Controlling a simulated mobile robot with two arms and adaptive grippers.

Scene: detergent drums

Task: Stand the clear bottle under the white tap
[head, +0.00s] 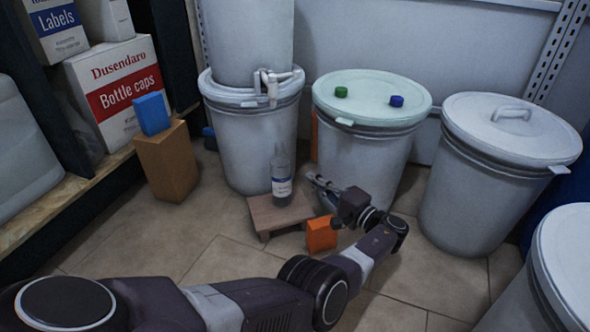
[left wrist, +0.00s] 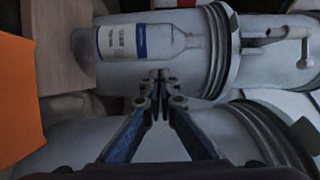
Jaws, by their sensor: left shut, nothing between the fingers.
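The clear bottle (head: 282,188) with a white and blue label stands upright on a small wooden stool (head: 262,217). The white tap (head: 271,88) is on the drum above, and the bottle is below it in the head view; I cannot tell whether they line up exactly. My left gripper (head: 313,180) is shut and empty, just right of the bottle and apart from it. In the left wrist view the closed fingertips (left wrist: 160,76) point toward the bottle (left wrist: 150,42), which appears sideways, with the tap (left wrist: 285,35) at the right. My right gripper is not in view.
An orange box (head: 321,234) stands right of the stool, under my arm. Lidded drums (head: 365,140) stand at the back and right, one with green and blue caps on its lid. A cardboard box (head: 166,165) carries a blue block (head: 152,114). The floor at front left is clear.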

